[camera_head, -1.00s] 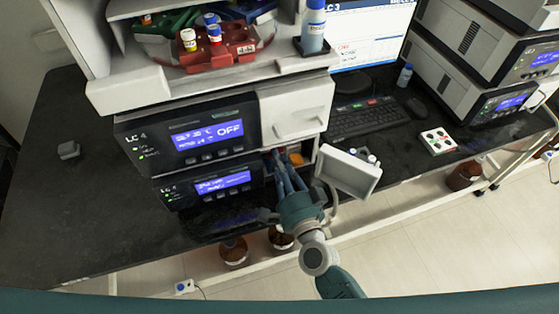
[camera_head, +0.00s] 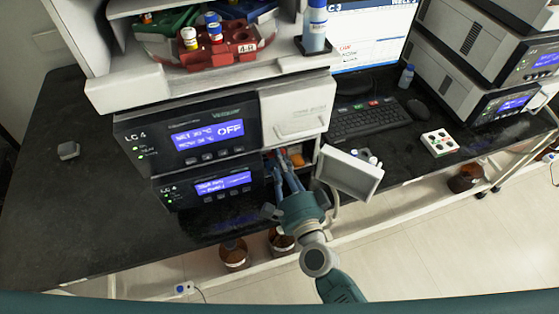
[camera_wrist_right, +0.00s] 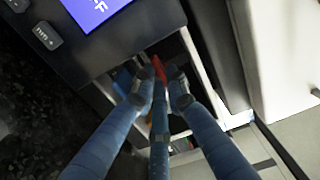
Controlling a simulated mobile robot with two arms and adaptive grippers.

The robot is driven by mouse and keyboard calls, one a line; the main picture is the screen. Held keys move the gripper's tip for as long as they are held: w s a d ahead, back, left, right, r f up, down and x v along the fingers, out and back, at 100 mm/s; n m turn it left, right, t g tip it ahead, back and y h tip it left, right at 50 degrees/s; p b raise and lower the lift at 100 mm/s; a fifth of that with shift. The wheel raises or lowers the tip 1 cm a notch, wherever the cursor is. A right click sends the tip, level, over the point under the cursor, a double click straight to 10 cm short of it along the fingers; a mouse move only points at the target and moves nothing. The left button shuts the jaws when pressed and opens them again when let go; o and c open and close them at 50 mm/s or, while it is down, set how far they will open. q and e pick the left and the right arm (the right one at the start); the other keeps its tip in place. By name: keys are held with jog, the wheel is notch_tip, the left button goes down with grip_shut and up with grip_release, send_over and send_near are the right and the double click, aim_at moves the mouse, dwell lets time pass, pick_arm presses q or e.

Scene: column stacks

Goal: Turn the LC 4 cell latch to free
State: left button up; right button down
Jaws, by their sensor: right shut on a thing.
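The LC 4 stack stands on the black bench. Its upper module (camera_head: 190,142) shows OFF on a blue display. The lower LC 4 module (camera_head: 205,188) has an opened compartment at its right. My right gripper (camera_head: 280,158) reaches into this compartment from the front. In the right wrist view the fingers of my right gripper (camera_wrist_right: 160,85) are closed in around a small red part, the cell latch (camera_wrist_right: 159,66), inside the dark opening. The fingers cover most of the latch, so its exact angle cannot be told. My left gripper is not in view.
A red vial rack (camera_head: 222,47) and a bottle (camera_head: 315,28) stand on top. Keyboard (camera_head: 370,119) and small white box (camera_head: 440,143) lie to the right. Brown bottles (camera_head: 234,256) stand below.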

jog(key=c, duration=1.7)
grip_release()
jog(key=shift+c, duration=0.2)
jog(key=shift+s, duration=0.1)
jog(key=v, duration=1.2)
